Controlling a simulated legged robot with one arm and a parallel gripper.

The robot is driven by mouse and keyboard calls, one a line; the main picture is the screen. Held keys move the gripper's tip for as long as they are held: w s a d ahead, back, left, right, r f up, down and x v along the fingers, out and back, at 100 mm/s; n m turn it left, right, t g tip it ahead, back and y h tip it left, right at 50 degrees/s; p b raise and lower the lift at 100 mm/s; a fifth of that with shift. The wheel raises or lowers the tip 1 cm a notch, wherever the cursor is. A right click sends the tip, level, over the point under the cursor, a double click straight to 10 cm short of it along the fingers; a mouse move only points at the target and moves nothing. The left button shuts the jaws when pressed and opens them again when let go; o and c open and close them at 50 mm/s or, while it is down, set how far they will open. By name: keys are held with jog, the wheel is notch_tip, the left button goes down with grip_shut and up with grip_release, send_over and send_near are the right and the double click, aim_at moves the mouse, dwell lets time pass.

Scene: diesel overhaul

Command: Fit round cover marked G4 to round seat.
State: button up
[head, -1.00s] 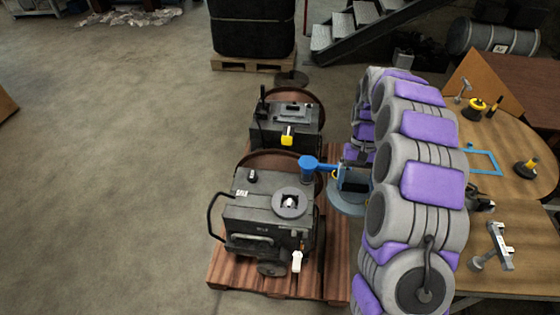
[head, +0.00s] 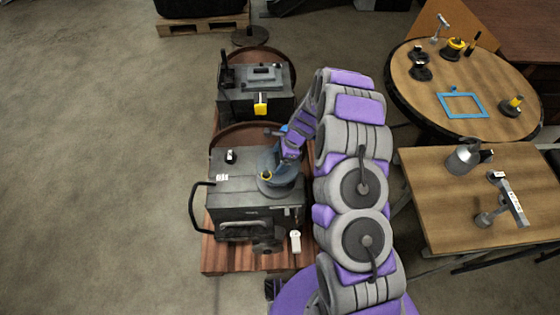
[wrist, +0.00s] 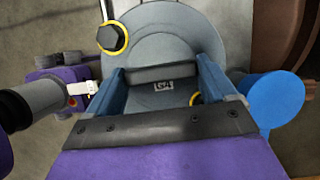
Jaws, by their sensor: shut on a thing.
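The round cover marked G4 (wrist: 163,52) is a grey disc with a dark raised grip bar. My gripper (wrist: 160,78) is shut on the bar, one blue finger at each end. In the head view the cover (head: 268,188) lies over the top right of the near engine (head: 235,190), with my gripper (head: 284,160) above it. The round seat is hidden beneath the cover. I cannot tell whether the cover touches it. A dark knob with a yellow ring (wrist: 112,38) shows at the cover's edge.
To the right, a round table (head: 420,95) holds a blue frame (head: 462,104) and several knobbed parts. A rectangular table (head: 440,210) holds a metal jug (head: 463,157). The floor at left is clear.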

jog(key=shift+a+f+m, duration=0.4)
jog(key=shift+a+f, duration=0.35)
jog(key=shift+a, duration=0.05)
jog(key=shift+d+f+b, duration=0.15)
jog(key=shift+f+b, duration=2.25)
jog(key=shift+f, duration=0.8)
jog(key=shift+d+r, duration=0.1)
jog(key=shift+d, duration=0.4)
jog(key=shift+p, duration=0.3)
jog(key=shift+a, duration=0.35)
jog(key=shift+d, duration=0.15)
jog(key=shift+d+p, duration=0.3)
jog(key=shift+p, duration=0.05)
